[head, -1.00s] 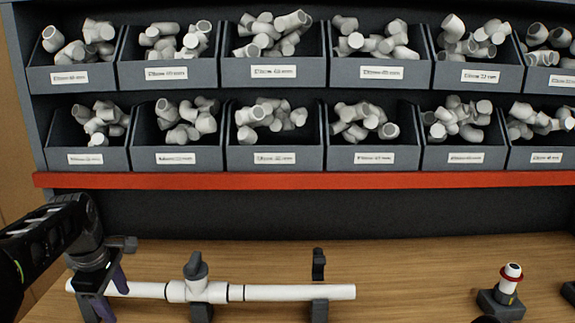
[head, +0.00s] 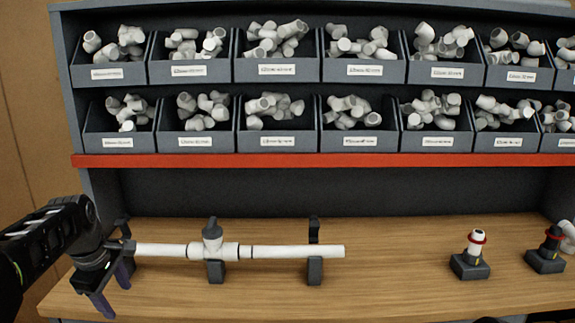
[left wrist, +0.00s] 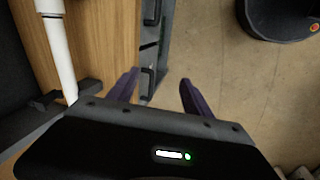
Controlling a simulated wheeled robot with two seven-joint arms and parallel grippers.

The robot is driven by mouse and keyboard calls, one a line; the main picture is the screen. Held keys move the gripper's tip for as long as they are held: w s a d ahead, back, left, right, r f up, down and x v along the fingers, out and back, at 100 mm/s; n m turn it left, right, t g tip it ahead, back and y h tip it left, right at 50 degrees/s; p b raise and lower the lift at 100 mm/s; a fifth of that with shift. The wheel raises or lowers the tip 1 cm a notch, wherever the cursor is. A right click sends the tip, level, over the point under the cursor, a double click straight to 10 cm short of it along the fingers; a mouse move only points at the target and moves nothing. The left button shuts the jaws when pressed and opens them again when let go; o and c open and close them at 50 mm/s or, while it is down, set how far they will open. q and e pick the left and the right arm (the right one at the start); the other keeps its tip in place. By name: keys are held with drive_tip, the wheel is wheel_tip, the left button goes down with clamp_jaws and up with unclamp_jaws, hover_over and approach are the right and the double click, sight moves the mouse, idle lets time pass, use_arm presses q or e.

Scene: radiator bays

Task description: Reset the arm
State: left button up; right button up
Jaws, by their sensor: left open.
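My left gripper (head: 112,290) is open and empty at the left front edge of the wooden bench. Its two purple fingers (left wrist: 160,90) also show in the left wrist view, spread apart with nothing between them, over the bench edge and floor. The white pipe assembly with a tee (head: 295,251) lies across dark holders on the bench, to the right of the gripper. The pipe also shows at the left of the left wrist view (left wrist: 58,50), apart from the fingers. My right gripper is not in view.
The wooden bench (head: 400,290) has free room at its front middle. A holder with a white fitting and red ring (head: 476,243) and a dark holder (head: 547,252) stand at the right. Bins of white fittings (head: 278,69) fill two shelves above the red rail (head: 320,160).

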use_arm(q)
drive_tip(key=w+d+f+m+t, duration=0.3)
drive_tip(key=w+d+f+m, duration=0.4)
drive_tip(key=f, duration=0.2)
drive_tip(key=s+d+f+m+h, duration=0.1)
drive_tip(key=s+d+f+m, duration=0.1)
drive_tip(key=d+f, duration=0.35)
drive_tip(key=s+d+f+m+h, duration=0.1)
drive_tip(key=s+d+f+m, duration=0.2)
drive_tip(key=f, duration=0.6)
drive_tip(key=s+d+f+m+g, duration=0.2)
drive_tip(key=s+d+f+m, duration=0.1)
drive_tip(key=s+d+f, duration=0.8)
drive_tip(key=s+d+f+g+h, duration=0.1)
drive_tip(key=s+d+f, duration=0.1)
drive_tip(key=s, duration=0.8)
drive_tip(key=s+d+f+g+h, duration=0.1)
drive_tip(key=s+d+f+g, duration=0.1)
drive_tip(key=s+f, duration=0.3)
drive_tip(key=s, duration=0.4)
drive_tip(key=shift+s+d+f, duration=0.15)
drive_tip(key=shift+s+f, duration=0.05)
drive_tip(key=shift+s, duration=0.15)
